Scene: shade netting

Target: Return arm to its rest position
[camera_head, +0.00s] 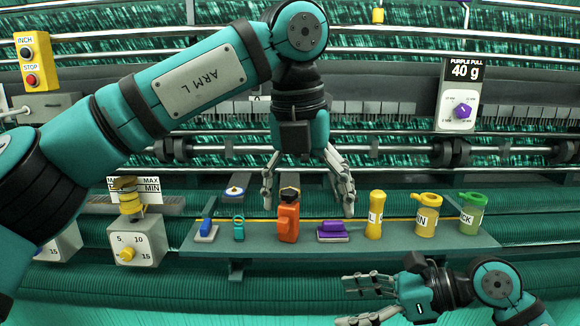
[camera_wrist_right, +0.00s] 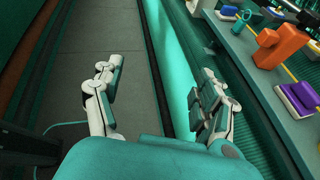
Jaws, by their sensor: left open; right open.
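My left arm, labelled "ARM L", reaches in from the left in the head view. Its gripper (camera_head: 309,196) points down, open and empty, with its fingers over the shelf, on either side of the orange tool in the picture. My right gripper (camera_head: 350,303) is open and empty in front of the shelf at the lower right, pointing left. In the right wrist view the same gripper (camera_wrist_right: 160,95) shows its fingers spread, with only floor and green netting between and beyond them.
A shelf (camera_head: 270,247) carries an orange tool (camera_head: 288,222), a purple block (camera_head: 333,231), yellow and green containers (camera_head: 473,214) and small blue and teal items. A dial box (camera_head: 138,245) stands left. A control box (camera_head: 32,62) and purple-knob panel (camera_head: 460,95) are behind. Grey floor (camera_wrist_right: 100,45) is clear.

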